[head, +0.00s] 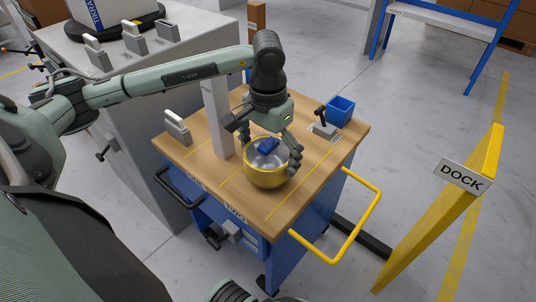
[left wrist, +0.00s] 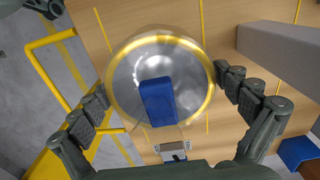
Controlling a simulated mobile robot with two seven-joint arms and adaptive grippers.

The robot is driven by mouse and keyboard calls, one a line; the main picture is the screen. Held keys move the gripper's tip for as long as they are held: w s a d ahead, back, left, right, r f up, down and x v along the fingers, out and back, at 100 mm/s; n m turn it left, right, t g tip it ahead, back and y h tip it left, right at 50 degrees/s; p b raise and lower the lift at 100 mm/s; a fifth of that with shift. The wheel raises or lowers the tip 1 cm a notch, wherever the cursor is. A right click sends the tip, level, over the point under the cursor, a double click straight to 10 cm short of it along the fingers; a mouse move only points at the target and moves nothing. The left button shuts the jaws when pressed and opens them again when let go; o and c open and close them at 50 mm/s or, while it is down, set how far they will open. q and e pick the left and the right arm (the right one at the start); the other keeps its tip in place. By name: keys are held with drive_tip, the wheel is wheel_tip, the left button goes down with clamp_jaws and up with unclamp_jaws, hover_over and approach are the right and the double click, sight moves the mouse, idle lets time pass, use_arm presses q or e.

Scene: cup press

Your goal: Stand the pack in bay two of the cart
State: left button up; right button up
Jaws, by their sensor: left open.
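The cart (head: 310,180) has a wooden top split by yellow lines, with small labels on its front edge that I cannot read surely. A gold-rimmed metal bowl (head: 266,178) stands upright on it, between two lines; it also shows in the left wrist view (left wrist: 120,85). A blue block (head: 268,145) shows inside the bowl, also in the left wrist view (left wrist: 157,100). My left gripper (head: 270,150) is open above the bowl, its fingers on either side of the rim; contact is unclear. Which thing is the pack is not clear.
A tall pale post (head: 217,115) stands on the cart just left of the bowl. A yellow handle (head: 350,235) juts out near the yellow DOCK post (head: 440,210).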

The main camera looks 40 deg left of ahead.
use_arm(q)
wheel_tip(320, 180, up, 11)
drive_tip(key=shift+r, duration=0.65)
